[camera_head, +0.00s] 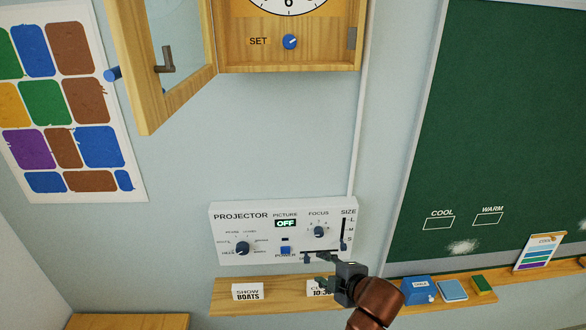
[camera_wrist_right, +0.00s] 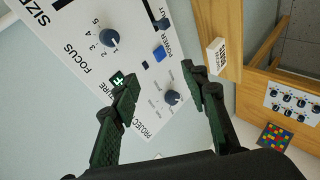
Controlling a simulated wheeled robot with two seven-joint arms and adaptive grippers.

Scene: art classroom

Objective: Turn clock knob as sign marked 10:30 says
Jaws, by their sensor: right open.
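The wooden clock box (camera_head: 235,52) is at the top of the head view, its glass door (camera_head: 152,115) swung open to the left. Only the bottom of the white clock face (camera_head: 289,6) shows, near the 6; the hands are out of frame. Its blue knob (camera_head: 290,41), labelled SET, sits below the face. The sign marked 10:30 (camera_head: 318,290) stands on the ledge, partly hidden by my right gripper (camera_head: 322,270). That gripper is open and empty in front of the projector panel, well below the knob. Its two fingers also show in the wrist view (camera_wrist_right: 158,80). My left gripper is not in view.
The white projector panel (camera_head: 225,230) has knobs, a slider and a PICTURE display reading OFF. A SHOW BOATS sign (camera_head: 248,292) stands on the wooden ledge (camera_head: 222,306). A chalkboard (camera_head: 510,130) is at right. The wall between clock and panel is clear.

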